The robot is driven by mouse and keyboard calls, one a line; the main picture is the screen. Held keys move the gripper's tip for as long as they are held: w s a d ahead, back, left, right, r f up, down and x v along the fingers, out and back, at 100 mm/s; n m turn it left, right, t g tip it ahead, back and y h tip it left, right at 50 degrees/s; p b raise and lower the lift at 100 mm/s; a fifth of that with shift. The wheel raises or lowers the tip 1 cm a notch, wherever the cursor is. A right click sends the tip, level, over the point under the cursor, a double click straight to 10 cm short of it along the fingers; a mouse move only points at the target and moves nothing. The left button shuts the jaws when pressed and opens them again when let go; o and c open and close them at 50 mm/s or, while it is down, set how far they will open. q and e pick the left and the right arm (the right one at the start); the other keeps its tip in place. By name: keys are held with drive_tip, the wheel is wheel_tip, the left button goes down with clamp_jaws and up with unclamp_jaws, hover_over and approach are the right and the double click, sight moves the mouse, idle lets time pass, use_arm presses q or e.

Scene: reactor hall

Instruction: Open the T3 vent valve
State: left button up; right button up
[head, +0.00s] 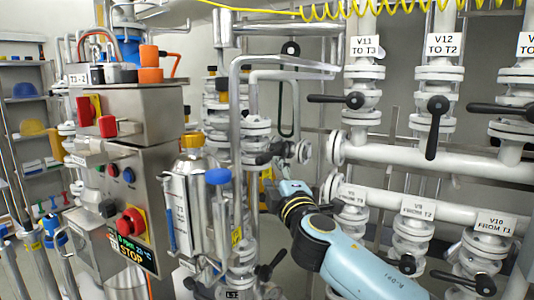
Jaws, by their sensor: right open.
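No label that I can read says T3 vent, so I cannot tell for sure which valve it is. A small valve with a dark handle (265,156) sits on the pipework just left of the centre, beside a white flange (303,151). My right gripper (284,166) is close to this valve, at the end of my light blue arm from the lower right. It is small and partly lost against the pipes; its jaws are open. I cannot tell whether it touches the handle. My left gripper is not in view.
Labelled valves V11 (354,101), with its handle level, and V12 (438,104), with its handle hanging down, stand at the right. Valves V9 (410,236) and V10 (483,262) are below. A steel control box (146,112) and a steel vessel (183,208) crowd the left.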

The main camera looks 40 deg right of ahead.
sight(268, 161)
drive_tip(key=p+x, duration=0.1)
drive_tip(key=x, duration=0.8)
drive_tip(key=shift+w, duration=0.1)
clamp_jaws()
